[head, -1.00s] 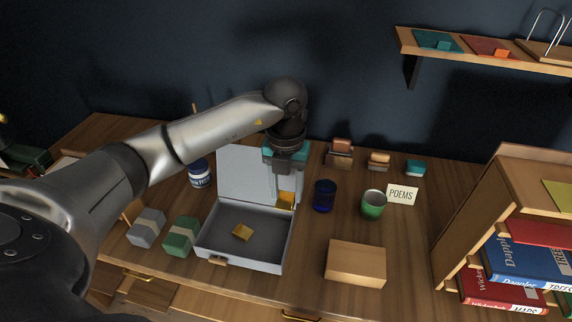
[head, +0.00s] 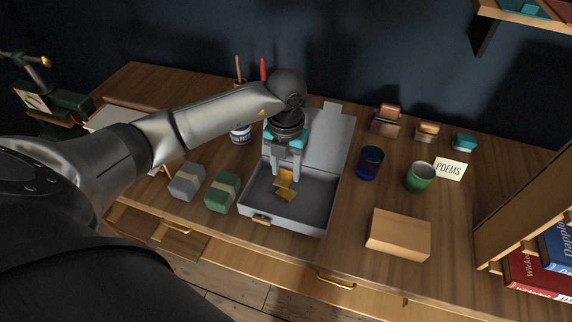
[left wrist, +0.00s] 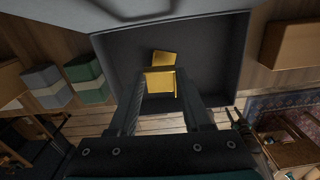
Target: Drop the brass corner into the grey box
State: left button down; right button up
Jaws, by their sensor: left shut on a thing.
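The grey box (head: 291,222) stands open on the desk, its lid (head: 325,138) tilted up at the back. My left gripper (head: 285,173) reaches down over the box and is shut on a brass corner (head: 287,177), a small gold-coloured piece. A second brass corner (head: 281,193) is inside the box, just below the held one in the picture. In the left wrist view the held piece (left wrist: 160,84) is between my fingers, and the other piece (left wrist: 164,57) shows beyond it over the dark box floor. My right gripper is not in view.
Green (head: 223,192) and grey (head: 187,181) banded blocks stand left of the box. A blue cup (head: 370,163), a green cup (head: 420,177) and a wooden block (head: 398,233) are to its right. A labelled jar (head: 240,134) stands behind my arm.

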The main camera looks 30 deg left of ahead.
aim_at(286, 176)
pick_arm(q)
jog(key=shift+f+b, duration=0.3)
jog(key=shift+f, duration=0.4)
jog(key=shift+c, duration=1.3)
grip_release()
jog(key=shift+r, duration=0.1)
notch_tip(286, 176, up, 15)
